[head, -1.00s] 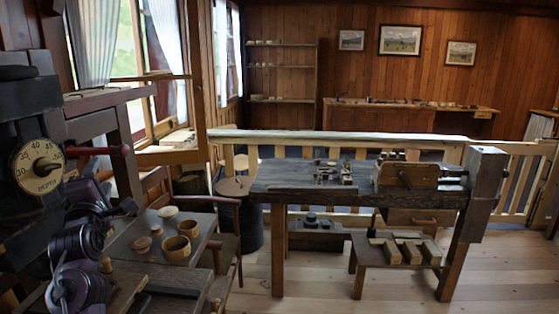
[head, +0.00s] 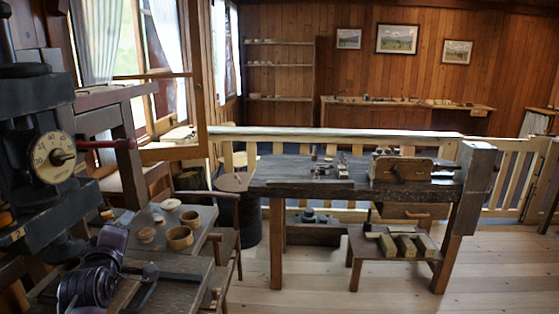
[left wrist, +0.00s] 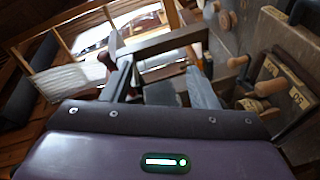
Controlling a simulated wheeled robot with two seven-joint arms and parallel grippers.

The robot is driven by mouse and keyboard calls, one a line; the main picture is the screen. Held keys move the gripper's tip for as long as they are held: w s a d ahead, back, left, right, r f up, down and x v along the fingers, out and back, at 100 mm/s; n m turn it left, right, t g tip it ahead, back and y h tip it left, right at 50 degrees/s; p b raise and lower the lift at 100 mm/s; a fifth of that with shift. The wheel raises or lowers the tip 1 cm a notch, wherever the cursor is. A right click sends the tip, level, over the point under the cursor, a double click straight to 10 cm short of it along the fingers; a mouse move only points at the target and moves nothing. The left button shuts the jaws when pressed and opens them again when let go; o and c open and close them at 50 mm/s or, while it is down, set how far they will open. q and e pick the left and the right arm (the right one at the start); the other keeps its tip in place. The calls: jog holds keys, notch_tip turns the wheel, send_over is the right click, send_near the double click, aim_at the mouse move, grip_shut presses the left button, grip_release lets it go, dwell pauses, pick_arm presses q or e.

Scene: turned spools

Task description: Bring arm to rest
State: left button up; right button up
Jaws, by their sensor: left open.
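My left arm (head: 100,262), purple and black, is at the lower left of the head view, in front of the bench beside the dark machine. Its fingers are hard to make out there. In the left wrist view my purple left gripper housing with a lit green indicator fills the bottom, and the open left gripper (left wrist: 160,88) is above it with nothing seen between its fingers. My right gripper is not in view. Round wooden pieces, among them a hollow cup (head: 180,238), sit on the small bench (head: 205,246).
The dark machine (head: 35,130) with a dial (head: 53,157) and red-handled lever stands close at the left. A long workbench (head: 300,187) stands ahead, a low stool (head: 365,246) with blocks beneath it. A railing (head: 340,137) runs behind. Open floor (head: 330,285) lies in front.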

pick_arm(q)
jog(key=s+d+f+m+g+h, duration=0.1)
jog(key=s+d+f+m+g, duration=0.3)
jog(key=f, duration=0.4)
jog(key=s+d+f+m+g+h, duration=0.1)
jog(key=s+d+f+m+g, duration=0.1)
jog(key=s+d+f+m, duration=0.4)
jog(key=s+d+f+m+g+h, duration=0.1)
jog(key=s+d+f+m+g, duration=0.2)
jog(key=s, duration=0.4)
jog(key=s+d+f+m+g, duration=0.1)
jog(key=s+f+m+g, duration=0.1)
jog(key=s+f, duration=0.35)
jog(key=s+d+f+m+g+h, duration=0.1)
jog(key=s+f+m+g, duration=0.15)
jog(key=s, duration=0.55)
notch_tip(320, 180, down, 30)
jog(key=s, duration=0.3)
jog(key=s+a+f+g, duration=0.2)
jog(key=s+a+f, duration=0.1)
jog(key=s+f, duration=1.4)
jog(key=shift+s+a+f+m+y, duration=0.25)
jog(key=shift+s+m, duration=0.2)
jog(key=shift+s, duration=0.5)
